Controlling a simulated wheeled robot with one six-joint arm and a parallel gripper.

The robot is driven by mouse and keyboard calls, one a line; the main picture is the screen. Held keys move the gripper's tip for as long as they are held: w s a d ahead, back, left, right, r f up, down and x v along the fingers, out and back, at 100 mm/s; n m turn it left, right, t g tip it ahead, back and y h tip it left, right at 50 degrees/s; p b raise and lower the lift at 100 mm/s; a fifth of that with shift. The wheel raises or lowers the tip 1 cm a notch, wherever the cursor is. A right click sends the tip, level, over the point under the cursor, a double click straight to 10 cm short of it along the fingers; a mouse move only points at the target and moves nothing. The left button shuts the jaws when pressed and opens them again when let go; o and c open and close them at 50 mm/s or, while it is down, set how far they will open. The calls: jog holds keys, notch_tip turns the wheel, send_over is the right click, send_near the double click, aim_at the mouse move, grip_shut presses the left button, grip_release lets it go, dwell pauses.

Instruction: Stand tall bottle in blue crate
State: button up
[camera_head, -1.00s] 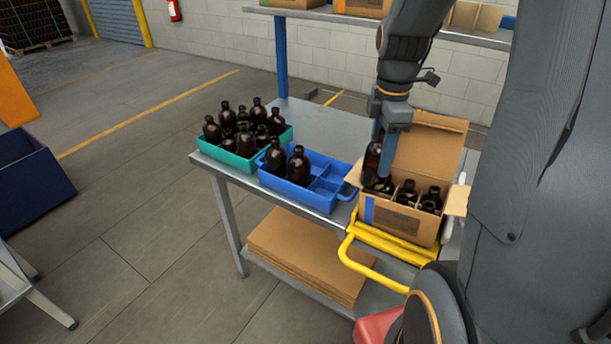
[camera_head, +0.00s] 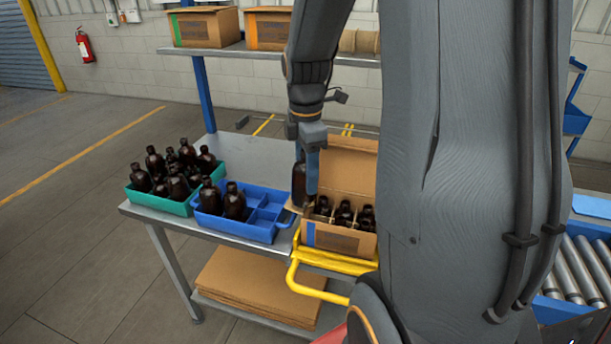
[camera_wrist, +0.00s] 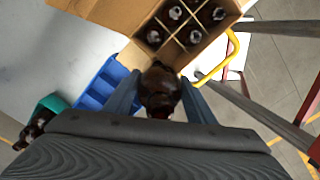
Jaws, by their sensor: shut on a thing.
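A dark amber bottle (camera_head: 299,186) is held upright between the blue fingers of my gripper (camera_head: 308,188), at the left edge of the cardboard box (camera_head: 340,238). In the wrist view the bottle (camera_wrist: 160,88) sits between both fingers, its neck towards the camera. Its base is hard to see against the box flap. The blue crate (camera_head: 246,231) stands on the table left of the box. Two amber bottles (camera_head: 235,202) stand in its left part. Its right compartments look empty.
A teal crate (camera_head: 160,200) full of amber bottles stands left of the blue crate. Several bottles (camera_head: 344,212) stand in the divided box, whose raised flap is behind them. A yellow frame (camera_head: 318,262) runs below the box. A shelf (camera_head: 240,51) with boxes is behind.

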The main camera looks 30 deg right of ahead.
jog(key=w+a+p, duration=0.1)
jog(key=w+a, duration=0.6)
jog(key=a, duration=0.1)
notch_tip(320, 180, down, 10)
jog(key=a+b, duration=0.1)
jog(key=b, duration=0.3)
jog(key=shift+w+a+r+m+h+b, duration=0.25)
jog(key=shift+m+h+b, duration=0.05)
jog(key=shift+b, duration=0.05)
jog(key=shift+f, duration=0.3)
dwell(0.4)
jog(key=shift+f, duration=0.3)
jog(key=shift+f+b, duration=0.5)
jog(key=shift+f, duration=0.3)
jog(key=o, duration=1.8)
jog(key=shift+c, duration=0.2)
